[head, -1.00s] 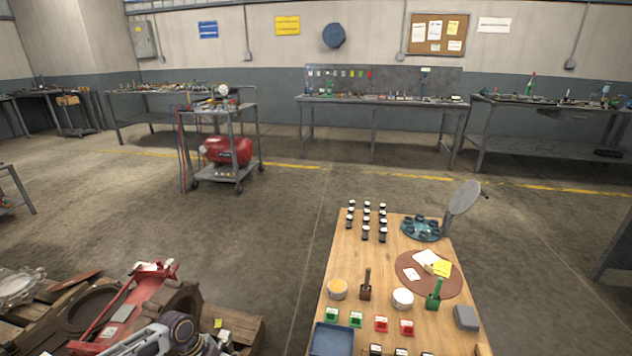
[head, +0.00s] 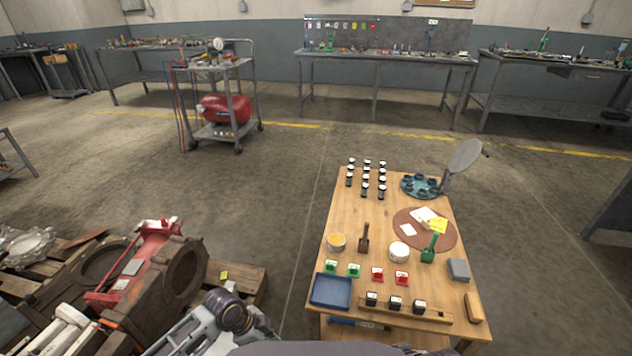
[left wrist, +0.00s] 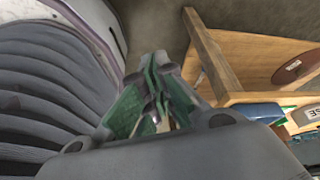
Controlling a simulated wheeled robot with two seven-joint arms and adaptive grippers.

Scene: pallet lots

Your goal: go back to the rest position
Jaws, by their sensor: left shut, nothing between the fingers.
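My left gripper (left wrist: 158,95) shows in the left wrist view, with its green-padded fingers together and nothing held. It hangs beside the wooden table, whose leg and edge (left wrist: 235,98) are at the right of that view, apart from the fingers. In the head view my left arm comes in at the bottom, left of the wooden table (head: 340,215); its fingers cannot be made out there. My right gripper is in neither view.
A pallet (head: 235,275) with a rusty machine part (head: 150,285) lies at the left. A cart (head: 215,130) stands behind; the floor between is clear.

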